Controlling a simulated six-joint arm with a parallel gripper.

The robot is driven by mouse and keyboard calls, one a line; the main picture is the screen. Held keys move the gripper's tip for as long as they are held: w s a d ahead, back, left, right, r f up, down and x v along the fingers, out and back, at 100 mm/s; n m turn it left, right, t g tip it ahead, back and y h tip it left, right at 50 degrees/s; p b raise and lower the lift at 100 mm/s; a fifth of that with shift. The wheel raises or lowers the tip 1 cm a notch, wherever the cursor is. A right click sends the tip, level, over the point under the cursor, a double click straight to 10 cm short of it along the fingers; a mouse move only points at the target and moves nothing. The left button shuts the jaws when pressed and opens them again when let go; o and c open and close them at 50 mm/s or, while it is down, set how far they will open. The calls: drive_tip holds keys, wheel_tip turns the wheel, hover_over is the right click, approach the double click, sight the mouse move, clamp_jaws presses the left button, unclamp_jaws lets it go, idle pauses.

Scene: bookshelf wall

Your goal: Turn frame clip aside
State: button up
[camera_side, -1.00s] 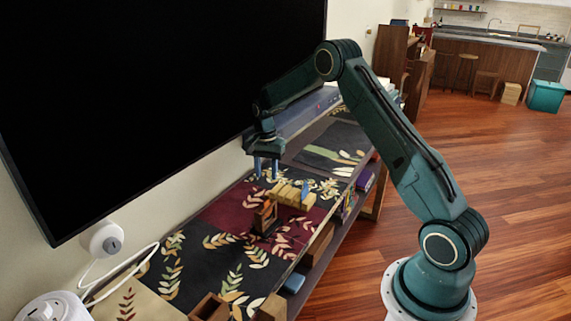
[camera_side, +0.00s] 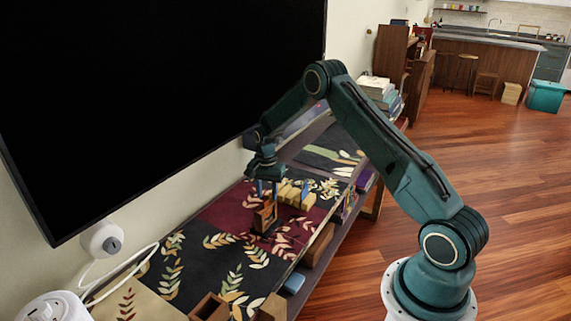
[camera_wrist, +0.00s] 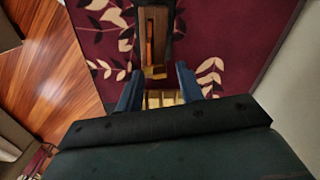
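A small brown wooden frame (camera_side: 264,217) stands on the cloth-covered shelf in the side view. It also shows in the wrist view (camera_wrist: 146,35), with an orange strip along its inside. A small brass-coloured piece (camera_wrist: 155,72), perhaps the clip, sits at its near end. My gripper (camera_side: 268,193) points down just above the wooden frame, its blue fingers apart. In the wrist view my gripper (camera_wrist: 159,71) is open, with the brass-coloured piece between or below the fingertips. I cannot tell whether a finger touches it.
A yellow slatted wooden piece (camera_side: 296,195) lies just right of the frame. An open wooden box (camera_side: 210,307) is at the front of the shelf. A large black screen (camera_side: 150,90) hangs close behind my arm. Some patterned cloth left of the frame is clear.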

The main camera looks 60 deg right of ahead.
clamp_jaws()
drive_tip(key=shift+n, duration=0.3)
drive_tip(key=n, duration=1.2)
drive_tip(key=shift+n, duration=0.4)
idle(0.4)
drive_tip(key=shift+o, duration=0.3)
unclamp_jaws()
